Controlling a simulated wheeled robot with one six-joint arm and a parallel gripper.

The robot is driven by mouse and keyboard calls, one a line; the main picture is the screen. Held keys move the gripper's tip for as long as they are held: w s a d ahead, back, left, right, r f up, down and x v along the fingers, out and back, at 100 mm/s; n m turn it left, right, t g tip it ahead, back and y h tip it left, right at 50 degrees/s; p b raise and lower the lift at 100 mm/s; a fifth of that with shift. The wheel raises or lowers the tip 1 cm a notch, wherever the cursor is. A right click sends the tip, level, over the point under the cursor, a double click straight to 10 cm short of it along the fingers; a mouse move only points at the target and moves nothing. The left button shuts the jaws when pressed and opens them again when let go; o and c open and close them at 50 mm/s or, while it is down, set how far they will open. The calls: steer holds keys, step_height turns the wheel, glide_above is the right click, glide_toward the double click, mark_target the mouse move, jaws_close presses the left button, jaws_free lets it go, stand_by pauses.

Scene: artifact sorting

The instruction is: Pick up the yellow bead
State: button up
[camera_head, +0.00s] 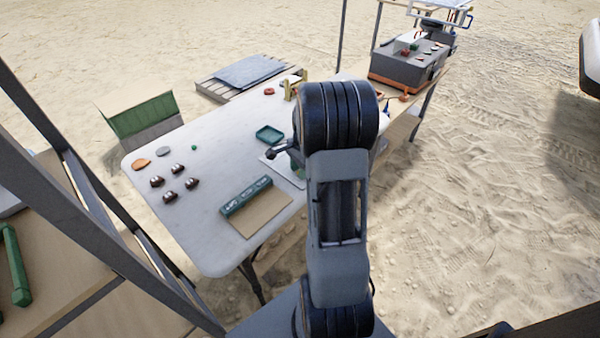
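I cannot make out a yellow bead in the head view. A small green bead-like ball (194,147) lies on the left part of the white table (215,150). My arm rises through the middle of the picture and covers part of the table's right side. The dark end of my gripper (275,153) shows just left of the arm, above the table near a teal tray (270,134). Its fingers are too small and too hidden to tell whether they are open or shut.
Several dark brown pieces (165,189) and two flat discs, one orange (141,164), lie at the table's left. A green box (246,196) sits on a brown mat (262,214) in front. A yellow stand (288,92) is at the back. A grey case (402,69) stands beyond. The table's middle is clear.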

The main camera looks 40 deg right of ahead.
jaws_close()
